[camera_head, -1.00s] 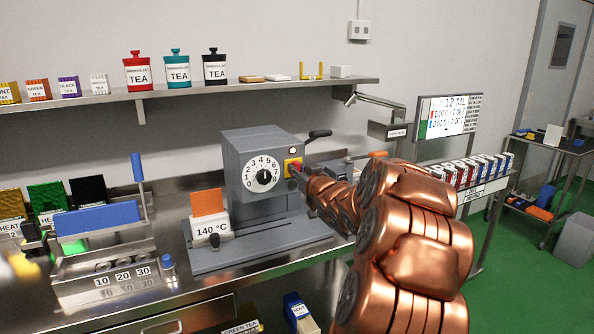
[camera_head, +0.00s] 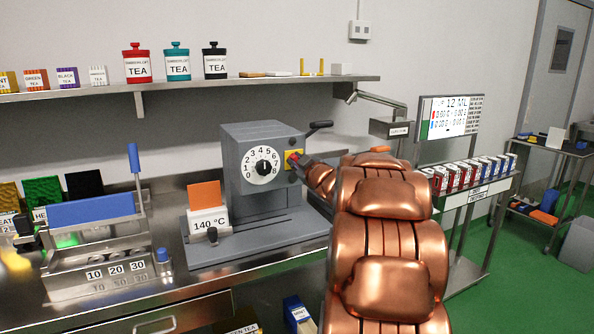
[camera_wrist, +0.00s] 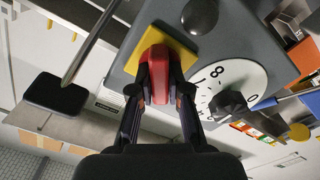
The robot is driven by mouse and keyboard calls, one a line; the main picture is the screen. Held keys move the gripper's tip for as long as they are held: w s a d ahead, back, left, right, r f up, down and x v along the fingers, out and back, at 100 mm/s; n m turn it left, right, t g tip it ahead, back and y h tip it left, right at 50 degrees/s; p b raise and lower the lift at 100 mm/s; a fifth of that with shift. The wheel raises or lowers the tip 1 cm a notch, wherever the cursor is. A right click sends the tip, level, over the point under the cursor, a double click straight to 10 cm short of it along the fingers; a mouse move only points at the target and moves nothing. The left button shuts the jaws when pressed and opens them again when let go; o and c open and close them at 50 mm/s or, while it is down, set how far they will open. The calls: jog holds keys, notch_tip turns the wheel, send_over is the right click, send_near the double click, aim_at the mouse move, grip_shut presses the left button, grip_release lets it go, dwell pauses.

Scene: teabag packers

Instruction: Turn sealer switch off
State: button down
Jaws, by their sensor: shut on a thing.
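The grey sealer (camera_head: 241,150) stands on the steel bench, with a white numbered dial (camera_head: 263,167) on its front. To the right of the dial, a yellow plate (camera_head: 291,157) carries the red switch. In the wrist view the red switch (camera_wrist: 155,66) stands out from the yellow plate (camera_wrist: 183,45). My gripper (camera_wrist: 158,84) is shut on the red switch, a finger on each side of it. In the head view my copper-coloured arm hides most of the gripper and part of the sealer's right side. I cannot tell the switch's exact position.
A 140 °C sign with an orange card (camera_head: 205,195) stands on the sealer's base. A blue-topped device (camera_head: 92,213) is at left. A shelf (camera_head: 200,88) with tea canisters runs above. A dark lever (camera_head: 319,126) sticks out at the sealer's upper right. Tea boxes (camera_head: 470,172) stand at right.

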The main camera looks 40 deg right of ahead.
jog(key=n+b, duration=0.1)
jog(key=n, duration=0.1)
jog(key=n+b, duration=0.3)
jog(key=shift+a+f+n, duration=0.1)
jog(key=shift+f+n, duration=0.15)
jog(key=shift+n, duration=0.05)
jog(key=n+b, duration=0.2)
jog(key=n, duration=0.1)
jog(key=shift+f, duration=0.1)
jog(key=shift+n+b, duration=0.55)
jog(key=shift+n, duration=0.45)
jog(key=c, duration=1.1)
grip_release()
